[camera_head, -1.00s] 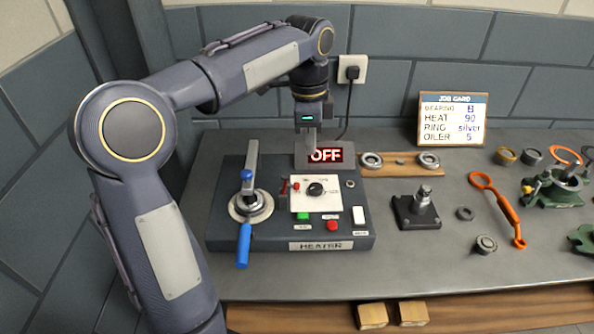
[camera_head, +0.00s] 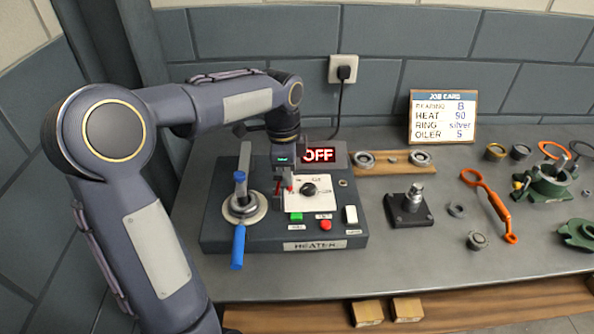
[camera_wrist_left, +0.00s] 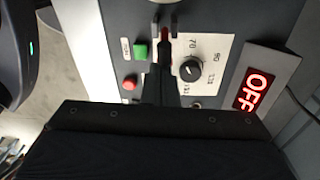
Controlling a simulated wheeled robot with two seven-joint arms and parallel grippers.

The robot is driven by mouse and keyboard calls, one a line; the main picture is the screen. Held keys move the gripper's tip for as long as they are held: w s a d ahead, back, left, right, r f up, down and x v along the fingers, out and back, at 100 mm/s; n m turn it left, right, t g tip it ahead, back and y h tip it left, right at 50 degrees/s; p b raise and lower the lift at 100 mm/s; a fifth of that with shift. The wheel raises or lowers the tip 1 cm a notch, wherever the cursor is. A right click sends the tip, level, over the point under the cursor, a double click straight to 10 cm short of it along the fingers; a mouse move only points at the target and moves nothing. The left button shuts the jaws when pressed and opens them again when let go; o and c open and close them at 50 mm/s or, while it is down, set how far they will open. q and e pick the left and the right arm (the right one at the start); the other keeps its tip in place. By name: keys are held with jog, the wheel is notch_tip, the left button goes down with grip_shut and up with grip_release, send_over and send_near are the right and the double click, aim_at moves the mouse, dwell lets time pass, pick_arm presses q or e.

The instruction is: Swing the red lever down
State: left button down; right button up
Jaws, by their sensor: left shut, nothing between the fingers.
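The red lever (camera_wrist_left: 165,35) shows in the left wrist view as a small red tip between two dark posts, beside the white dial plate. In the head view only a bit of red (camera_head: 290,188) shows beside the dial, mostly hidden by my gripper. My left gripper (camera_head: 284,190) points down over the lever's place on the heater box (camera_head: 220,235). Its dark fingers (camera_wrist_left: 165,85) are shut with nothing between them, close to the lever. I cannot tell whether they touch it. My right gripper is not in view.
The heater has a black dial (camera_head: 308,188), a green button (camera_head: 296,217), a red button (camera_head: 325,225), a white switch (camera_head: 351,214) and a display (camera_head: 319,155) reading OFF. A black post block (camera_head: 409,208) stands right.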

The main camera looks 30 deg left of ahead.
pick_arm(q)
jog(key=shift+s+a+r+t+h+b, duration=0.1)
jog(key=shift+s+a+t+h+b, duration=0.1)
jog(key=shift+a+t+h+b, duration=0.25)
dwell(0.5)
jog(key=shift+s+a+h, duration=0.15)
jog(key=shift+h, duration=0.1)
jog(key=shift+s+a+t+h+b, duration=0.2)
jog(key=shift+a+t+h+b, duration=0.25)
jog(key=shift+b, duration=0.35)
jog(key=shift+s+a+f+t+h+b, duration=0.15)
jog(key=shift+s+a+t+h+b, duration=0.65)
jog(key=shift+b, duration=1.1)
jog(key=shift+s+a+f+t+h+b, duration=0.1)
jog(key=shift+a+f+t+h+b, duration=0.3)
jog(key=shift+h+b, duration=1.15)
jog(key=shift+s+a+r+t+h+b, duration=0.1)
jog(key=shift+s+a+t+h+b, duration=0.6)
jog(key=shift+b, duration=1.55)
jog(key=shift+w+a+f+g, duration=0.1)
jog(key=shift+w+a+g, duration=0.1)
jog(key=shift+g, duration=0.1)
jog(key=shift+d, duration=0.15)
notch_tip(320, 180, up, 4)
jog(key=d+p, duration=0.2)
jog(key=s+a+r, duration=0.2)
jog(key=s+a, duration=0.2)
jog(key=a, duration=0.4)
jog(key=shift+a+b, duration=0.3)
